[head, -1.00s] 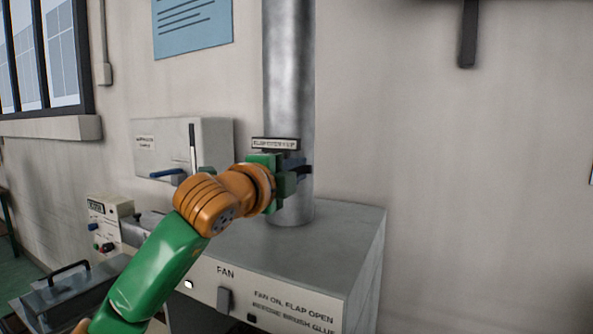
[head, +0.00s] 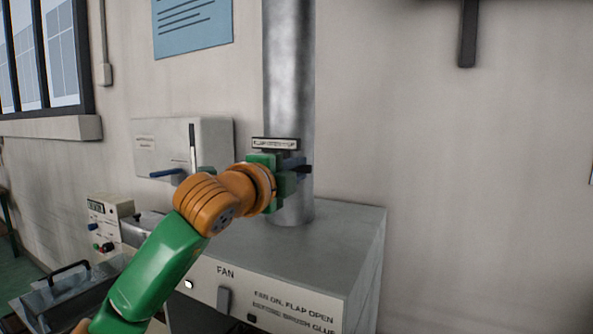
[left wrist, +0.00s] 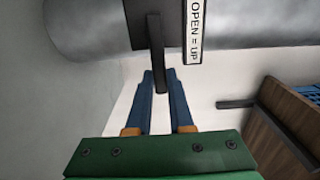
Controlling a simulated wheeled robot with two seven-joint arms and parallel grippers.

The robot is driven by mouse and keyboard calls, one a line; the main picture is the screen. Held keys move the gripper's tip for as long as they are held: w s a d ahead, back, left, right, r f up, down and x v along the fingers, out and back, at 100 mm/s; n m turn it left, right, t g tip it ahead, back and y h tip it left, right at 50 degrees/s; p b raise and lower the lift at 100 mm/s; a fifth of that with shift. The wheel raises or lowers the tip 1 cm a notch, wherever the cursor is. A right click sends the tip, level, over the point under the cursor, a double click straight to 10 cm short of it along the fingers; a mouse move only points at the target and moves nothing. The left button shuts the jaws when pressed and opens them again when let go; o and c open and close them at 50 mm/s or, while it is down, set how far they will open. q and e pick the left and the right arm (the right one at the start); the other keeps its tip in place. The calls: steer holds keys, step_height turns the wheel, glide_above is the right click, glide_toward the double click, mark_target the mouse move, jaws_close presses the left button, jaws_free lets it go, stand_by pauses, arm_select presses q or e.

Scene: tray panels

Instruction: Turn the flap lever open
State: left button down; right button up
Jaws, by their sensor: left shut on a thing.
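The flap lever is a dark bar on the metal duct (head: 289,60). In the left wrist view the lever (left wrist: 156,50) runs from a dark block on the duct down between my blue fingers. A label beside it reads "OPEN = UP". In the head view the label plate (head: 275,143) sits just above my left gripper (head: 296,171), and a dark end of the lever (head: 305,169) pokes out to the right past the fingers. My left gripper, also in the left wrist view (left wrist: 161,80), is shut on the lever. The rest of the lever is hidden behind the gripper. My right gripper is not in view.
The duct rises from a grey fan box (head: 345,235) with a switch (head: 224,299) and printed text on its front. A wall box (head: 215,140) with a blue handle is left of the duct. A control box (head: 108,222) stands further left.

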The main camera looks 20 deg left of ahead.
arm_select(q)
steer(key=shift+r+n+b, duration=0.4)
steer(key=shift+n+b, duration=0.2)
steer(key=shift+n, duration=0.1)
steer(key=c, duration=0.8)
jaws_free()
steer(key=shift+r, duration=0.1)
